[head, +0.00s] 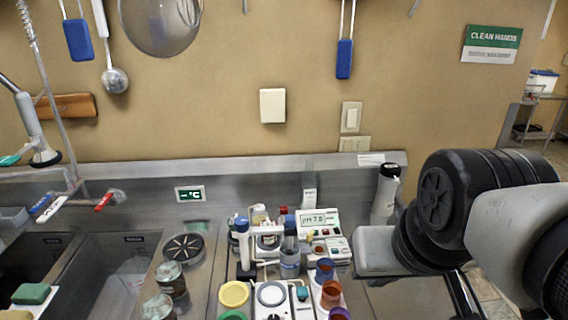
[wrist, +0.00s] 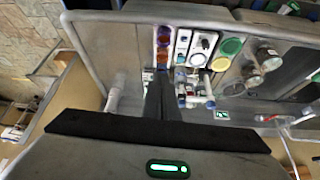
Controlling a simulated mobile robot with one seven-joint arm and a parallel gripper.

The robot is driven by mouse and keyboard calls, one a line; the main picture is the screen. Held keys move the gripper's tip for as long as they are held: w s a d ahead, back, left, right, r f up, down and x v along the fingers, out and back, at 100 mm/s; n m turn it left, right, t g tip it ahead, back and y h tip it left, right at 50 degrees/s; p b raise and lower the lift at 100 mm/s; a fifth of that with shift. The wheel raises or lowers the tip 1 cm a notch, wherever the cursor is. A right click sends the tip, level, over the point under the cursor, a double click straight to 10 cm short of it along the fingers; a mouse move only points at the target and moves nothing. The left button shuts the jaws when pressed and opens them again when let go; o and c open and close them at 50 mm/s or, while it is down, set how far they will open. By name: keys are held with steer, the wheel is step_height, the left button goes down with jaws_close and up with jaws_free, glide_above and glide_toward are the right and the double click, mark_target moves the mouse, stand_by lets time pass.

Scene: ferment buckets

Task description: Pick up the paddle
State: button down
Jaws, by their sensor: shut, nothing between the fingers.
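No thing in either view can be clearly told as the paddle. Two flat blue pieces on thin metal rods, one at the left (head: 78,40) and one right of the middle (head: 344,58), hang against the wall in the head view; I cannot tell whether either is a paddle. My gripper (wrist: 160,88) shows in the wrist view as dark fingers, shut and empty, pointing over the steel counter (wrist: 118,48). The fingers appear apart from the counter items. In the head view my arm is at the right and the fingertips cannot be made out.
Scales, meters and small coloured cups (head: 330,292) crowd the counter's middle. A white bottle with a dark top (head: 385,192) stands at the back, close to my arm. Jars (head: 171,279) and a sink (head: 110,275) are at the left. A ladle (head: 115,78) and strainer hang above.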

steer(key=c, duration=2.3)
jaws_free()
steer(key=o, duration=0.8)
steer(key=w+r, duration=0.1)
steer(key=w, duration=0.2)
steer(key=shift+a+r, duration=0.15)
steer(key=shift+r, duration=0.2)
steer(key=shift+o, duration=0.3)
steer(key=w+a+r, duration=0.1)
steer(key=w+r, duration=0.1)
steer(key=w, duration=0.6)
steer(key=shift+w+a+b, duration=0.15)
steer(key=shift+a+b, duration=0.1)
steer(key=shift+b, duration=0.05)
steer(key=n+g, duration=0.1)
glide_above(284, 207)
steer(key=s, duration=0.2)
steer(key=f, duration=2.2)
steer(key=shift+a+f, duration=0.25)
steer(key=shift+f, duration=0.05)
steer(key=shift+d+p+x, duration=0.15)
steer(key=shift+p+x, duration=0.05)
steer(key=shift+x, duration=1.35)
steer(key=shift+d+p+x, duration=0.1)
steer(key=shift+p+x, duration=0.1)
steer(key=shift+x, duration=1.35)
